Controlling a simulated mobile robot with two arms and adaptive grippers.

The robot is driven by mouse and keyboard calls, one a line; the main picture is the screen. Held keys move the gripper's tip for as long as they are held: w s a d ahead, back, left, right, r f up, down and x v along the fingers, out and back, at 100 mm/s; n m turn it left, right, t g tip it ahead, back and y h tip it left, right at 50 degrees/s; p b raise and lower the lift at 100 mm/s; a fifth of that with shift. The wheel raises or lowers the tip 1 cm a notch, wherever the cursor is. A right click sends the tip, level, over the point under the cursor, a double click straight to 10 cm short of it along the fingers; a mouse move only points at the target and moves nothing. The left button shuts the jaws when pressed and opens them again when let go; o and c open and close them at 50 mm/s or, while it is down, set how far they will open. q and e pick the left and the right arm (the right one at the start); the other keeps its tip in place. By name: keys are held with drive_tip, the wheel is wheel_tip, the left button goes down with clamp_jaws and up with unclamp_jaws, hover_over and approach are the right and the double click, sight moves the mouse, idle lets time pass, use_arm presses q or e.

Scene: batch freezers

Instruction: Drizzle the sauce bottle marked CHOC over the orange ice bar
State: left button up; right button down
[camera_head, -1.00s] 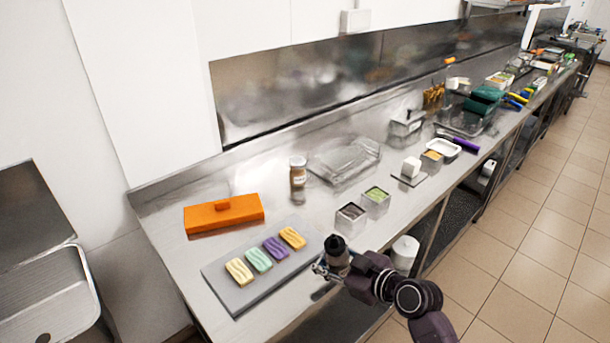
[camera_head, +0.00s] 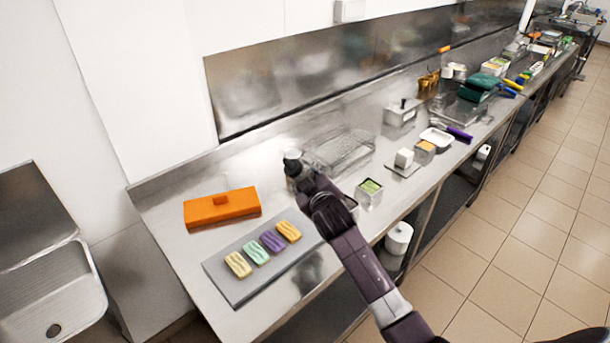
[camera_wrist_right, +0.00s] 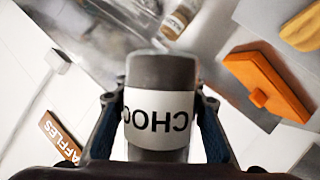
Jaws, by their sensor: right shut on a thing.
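The CHOC sauce bottle (camera_wrist_right: 160,105) is dark with a white label and fills the middle of the right wrist view, its lettering upside down there. My right gripper (camera_wrist_right: 158,120) is shut on it, one finger on each side. The orange ice bar (camera_head: 288,231) lies on a grey tray (camera_head: 232,286) at the right end of a row with purple, mint and pale yellow bars. My left gripper is not in view.
An orange lidded box (camera_head: 222,208) stands behind the tray. Another bottle (camera_wrist_right: 178,20) shows in the wrist view. A clear tray (camera_head: 342,150) and a green-filled tub (camera_head: 369,191) stand right of my gripper. A brown lettered sign (camera_wrist_right: 60,137) is at the wrist view's lower left.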

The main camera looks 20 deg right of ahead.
drive_tip(key=d+f+n+t+h+b, duration=0.4)
drive_tip(key=n+b, duration=0.7)
drive_tip(key=b, duration=0.7)
wheel_tip(320, 180, up, 6)
drive_tip(key=a+n+t+y+p, duration=0.1)
drive_tip(key=n+t, duration=0.1)
drive_tip(key=n, duration=0.4)
drive_tip(key=shift+a+y+p, duration=0.3)
drive_tip(key=shift+p, duration=0.05)
drive_tip(key=shift+f, duration=0.1)
drive_tip(key=m+g+p, duration=0.1)
drive_tip(key=m+p, duration=0.2)
drive_tip(key=m, duration=0.1)
drive_tip(key=shift+h, duration=0.4)
